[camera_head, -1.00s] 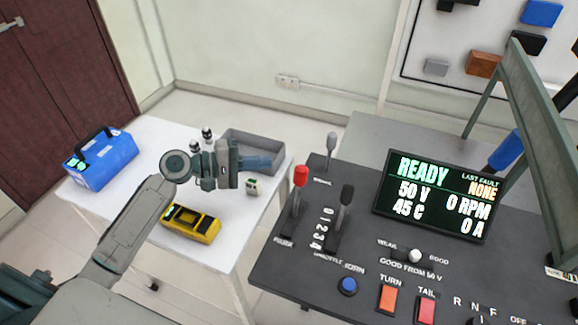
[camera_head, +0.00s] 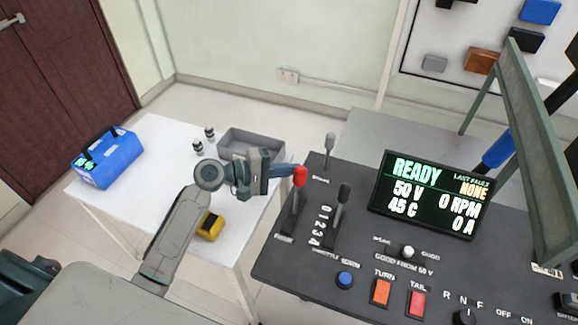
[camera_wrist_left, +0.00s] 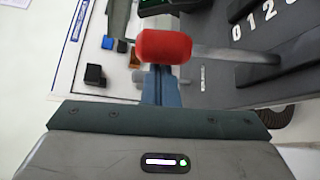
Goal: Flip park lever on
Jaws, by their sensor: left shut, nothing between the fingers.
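A lever with a red knob (camera_head: 299,176) stands at the left edge of the dark control console (camera_head: 290,262); the small label at its base is too small to read. The red knob also shows large in the left wrist view (camera_wrist_left: 164,47), with its grey shaft running to the right. My left gripper (camera_head: 284,172) is shut and empty, with its fingertips right beside the knob on its left. In the left wrist view the closed fingers (camera_wrist_left: 161,86) point at the knob; I cannot tell whether they touch it. My right gripper is not in view.
A black throttle lever (camera_head: 342,193) with a numbered scale stands right of the red one, and a grey lever (camera_head: 329,142) behind. A display (camera_head: 436,197) reads READY. The white table (camera_head: 150,140) holds a blue case (camera_head: 107,158), a grey tray (camera_head: 262,142) and a yellow device (camera_head: 211,224).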

